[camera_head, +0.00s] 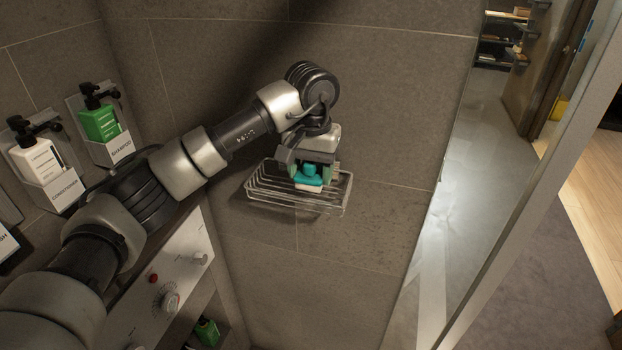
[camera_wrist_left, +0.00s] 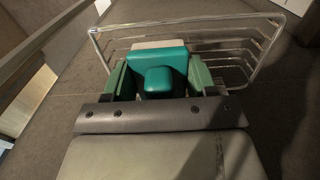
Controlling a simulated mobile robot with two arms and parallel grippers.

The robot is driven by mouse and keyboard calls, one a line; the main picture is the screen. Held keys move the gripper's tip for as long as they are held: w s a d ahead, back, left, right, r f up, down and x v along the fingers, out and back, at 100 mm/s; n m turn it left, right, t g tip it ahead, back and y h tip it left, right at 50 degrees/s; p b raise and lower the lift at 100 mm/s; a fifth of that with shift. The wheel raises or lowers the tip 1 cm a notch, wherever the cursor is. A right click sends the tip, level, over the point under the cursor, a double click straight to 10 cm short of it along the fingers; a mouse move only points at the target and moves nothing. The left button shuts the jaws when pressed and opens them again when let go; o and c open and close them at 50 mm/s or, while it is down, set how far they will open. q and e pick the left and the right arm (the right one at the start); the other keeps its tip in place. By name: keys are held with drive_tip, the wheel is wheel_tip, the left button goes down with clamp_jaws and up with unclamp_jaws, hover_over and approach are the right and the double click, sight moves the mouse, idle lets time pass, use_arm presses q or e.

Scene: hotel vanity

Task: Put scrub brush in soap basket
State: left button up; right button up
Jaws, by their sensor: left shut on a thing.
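The scrub brush (camera_head: 309,175) is teal with a pale lower side. My left gripper (camera_head: 312,168) is shut on it and holds it at the wire soap basket (camera_head: 262,200) on the tiled wall. In the left wrist view the brush (camera_wrist_left: 158,75) sits between the green finger pads of the gripper (camera_wrist_left: 158,82), with the basket (camera_wrist_left: 262,50) behind and around it. The brush appears within the basket's outline; I cannot tell whether it touches the basket's bottom. My right gripper is not in view.
Conditioner (camera_head: 40,160) and shampoo (camera_head: 102,125) dispensers hang on the left wall. A control panel (camera_head: 160,290) with knobs is below my left arm. A glass panel with a metal frame (camera_head: 540,165) stands to the right. Wall around the basket is bare.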

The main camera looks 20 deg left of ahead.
sight(311, 190)
use_arm(q)
wheel_tip(311, 190, down, 4)
drive_tip(key=shift+r+p, duration=0.15)
drive_tip(key=shift+p, duration=0.65)
drive_tip(key=shift+f, duration=0.4)
drive_tip(key=shift+f+b, duration=0.25)
drive_tip(key=shift+b, duration=0.15)
drive_tip(key=o, duration=0.8)
drive_tip(key=shift+r, duration=0.1)
drive_tip(key=shift+o, duration=0.2)
